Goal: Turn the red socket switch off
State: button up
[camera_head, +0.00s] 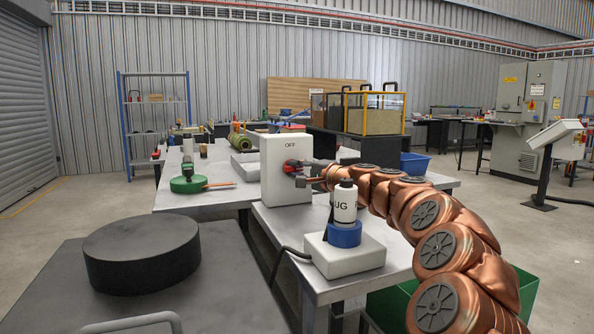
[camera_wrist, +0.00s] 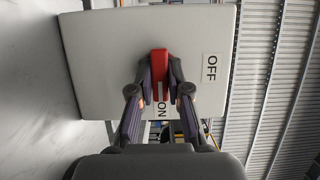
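The red switch (camera_wrist: 160,70) is a narrow red lever on the face of a white box (camera_wrist: 95,60). My gripper (camera_wrist: 160,72) has one finger on each side of the lever, with the fingertips against it. The OFF label (camera_wrist: 211,67) is on the box to the right in the wrist view; an ON label (camera_wrist: 160,110) shows partly between the fingers. In the head view the white box (camera_head: 285,185) stands on a metal table with OFF near its top, and the red switch (camera_head: 291,166) is partly hidden by my gripper (camera_head: 300,168).
A white bottle with a blue base (camera_head: 344,234) stands on a white block (camera_head: 345,257) in front of my arm. A green disc (camera_head: 187,186) lies on the table behind. A black round block (camera_head: 140,255) is at front left. A green bin (camera_head: 525,293) is below right.

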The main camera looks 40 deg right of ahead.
grip_shut()
jog(key=shift+n, duration=0.4)
jog(key=n+g+h, duration=0.1)
jog(key=n, duration=0.2)
jog(key=n+g+h, duration=0.1)
jog(key=n, duration=0.2)
jog(key=n+g+h, duration=0.2)
jog(key=n, duration=0.1)
jog(key=shift+a+r+n, duration=0.15)
jog(key=shift+r+n, duration=0.1)
jog(key=shift+n, duration=0.15)
jog(key=n+h, duration=0.1)
jog(key=n, duration=0.1)
jog(key=shift+n+g+h, duration=0.4)
jog(key=shift+a, duration=0.1)
